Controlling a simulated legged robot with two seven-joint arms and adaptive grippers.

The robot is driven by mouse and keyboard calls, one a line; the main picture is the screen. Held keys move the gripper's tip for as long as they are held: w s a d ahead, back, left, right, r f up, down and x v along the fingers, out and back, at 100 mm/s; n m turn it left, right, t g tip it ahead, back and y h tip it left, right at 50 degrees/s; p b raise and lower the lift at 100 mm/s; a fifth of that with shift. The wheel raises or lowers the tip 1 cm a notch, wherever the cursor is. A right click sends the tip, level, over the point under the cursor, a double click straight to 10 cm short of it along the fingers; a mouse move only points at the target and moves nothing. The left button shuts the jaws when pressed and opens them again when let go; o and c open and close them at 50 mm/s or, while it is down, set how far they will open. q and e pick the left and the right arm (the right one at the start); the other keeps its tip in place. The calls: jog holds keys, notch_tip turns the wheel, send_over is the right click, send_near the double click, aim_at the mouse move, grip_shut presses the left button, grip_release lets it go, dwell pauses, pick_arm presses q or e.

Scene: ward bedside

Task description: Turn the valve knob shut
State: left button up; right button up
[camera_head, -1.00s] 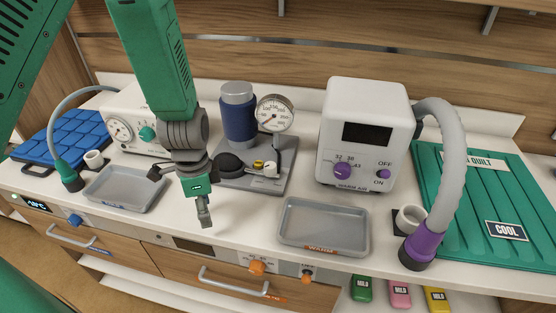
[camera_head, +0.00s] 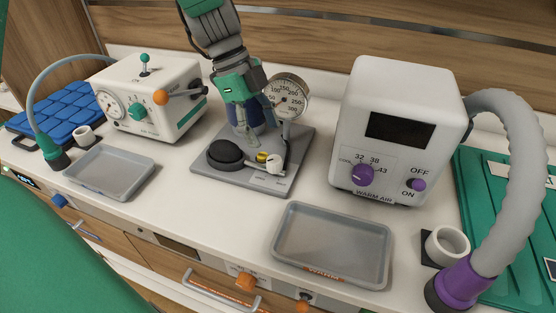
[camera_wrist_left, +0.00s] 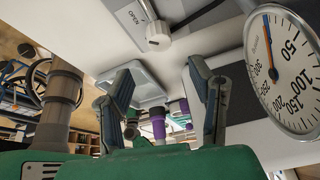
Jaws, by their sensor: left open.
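The white valve knob (camera_head: 274,163) sits at the front right of a grey stand (camera_head: 225,181), below a round dial gauge (camera_head: 290,97) and beside a yellow part (camera_head: 262,156). In the left wrist view the knob (camera_wrist_left: 158,36) shows near the top, beyond the fingertips and apart from them. My left gripper (camera_head: 254,114) hangs over the back of the stand, behind the knob and left of the gauge. Its two fingers (camera_wrist_left: 160,72) are spread with nothing between them. It partly hides a blue cylinder. My right gripper is not in view.
A black bulb (camera_head: 224,154) lies left of the knob. A white warm-air unit (camera_head: 397,130) with a grey hose (camera_head: 517,170) stands at right, a white pump unit (camera_head: 150,95) at left. Grey trays (camera_head: 335,277) (camera_head: 110,190) lie in front. The counter between the trays is clear.

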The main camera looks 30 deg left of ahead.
aim_at(274, 159)
pick_arm(q)
jog(key=x, duration=0.3)
jog(key=a+x, duration=0.1)
jog(key=x, duration=0.2)
jog(key=shift+f, duration=0.4)
jog(key=shift+w+d+f+b, duration=0.1)
jog(key=shift+d+f+b, duration=0.2)
jog(key=shift+d+f, duration=0.3)
jog(key=shift+d, duration=0.25)
jog(key=shift+a, duration=0.2)
grip_shut()
